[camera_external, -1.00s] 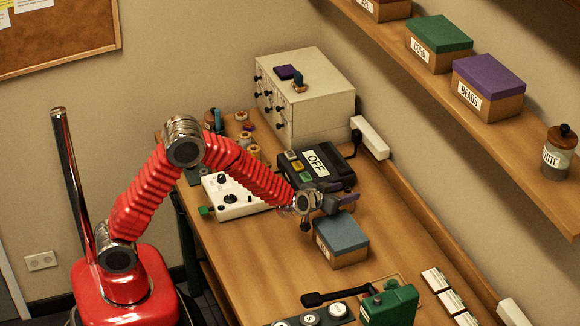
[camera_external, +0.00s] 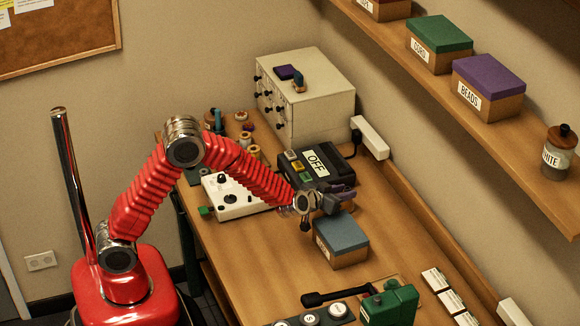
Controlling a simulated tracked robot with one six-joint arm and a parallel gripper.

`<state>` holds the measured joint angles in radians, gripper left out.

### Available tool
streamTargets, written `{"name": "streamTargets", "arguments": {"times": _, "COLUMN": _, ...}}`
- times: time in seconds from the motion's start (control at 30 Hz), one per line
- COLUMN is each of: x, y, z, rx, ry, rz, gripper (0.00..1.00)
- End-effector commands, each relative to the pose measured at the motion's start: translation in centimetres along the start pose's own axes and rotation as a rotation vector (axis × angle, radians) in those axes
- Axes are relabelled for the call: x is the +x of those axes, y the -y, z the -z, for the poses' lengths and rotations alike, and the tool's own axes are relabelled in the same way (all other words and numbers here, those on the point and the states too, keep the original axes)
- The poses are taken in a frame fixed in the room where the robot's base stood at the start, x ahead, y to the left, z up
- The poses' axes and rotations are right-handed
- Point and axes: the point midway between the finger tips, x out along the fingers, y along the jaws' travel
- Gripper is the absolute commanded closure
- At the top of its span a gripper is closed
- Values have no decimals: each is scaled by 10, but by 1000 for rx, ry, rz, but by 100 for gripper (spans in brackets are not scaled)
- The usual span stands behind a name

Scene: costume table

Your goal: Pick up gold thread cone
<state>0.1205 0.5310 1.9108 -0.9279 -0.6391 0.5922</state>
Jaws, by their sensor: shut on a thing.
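My gripper (camera_external: 346,193) is between the black box with the OFF label (camera_external: 318,163) and the blue-lidded box (camera_external: 341,240), above the tabletop. A small yellowish spool (camera_external: 255,152) stands among other spools behind my arm, left of the cream drawer cabinet. It is too small to tell whether it is the gold thread cone. No other clear gold cone shows.
The cream drawer cabinet (camera_external: 310,95) stands at the back. A white device with a black knob (camera_external: 232,196) is left of my gripper. A green machine (camera_external: 390,303) and white cards (camera_external: 450,300) are at the front right. Bare tabletop (camera_external: 270,260) lies left of the blue-lidded box.

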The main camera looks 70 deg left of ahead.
Motion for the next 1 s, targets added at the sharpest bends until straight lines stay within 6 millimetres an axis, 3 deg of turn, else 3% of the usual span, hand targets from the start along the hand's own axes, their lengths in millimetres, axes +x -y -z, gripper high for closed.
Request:
{"name": "streamTargets", "arguments": {"times": 0.47, "x": -4, "y": 0, "z": 11, "rx": -3, "ry": -3, "rz": 0, "gripper": 97}}
{"name": "streamTargets", "arguments": {"times": 1.0, "x": -36, "y": 0, "z": 87, "rx": -2, "ry": -4, "rz": 0, "gripper": 97}}
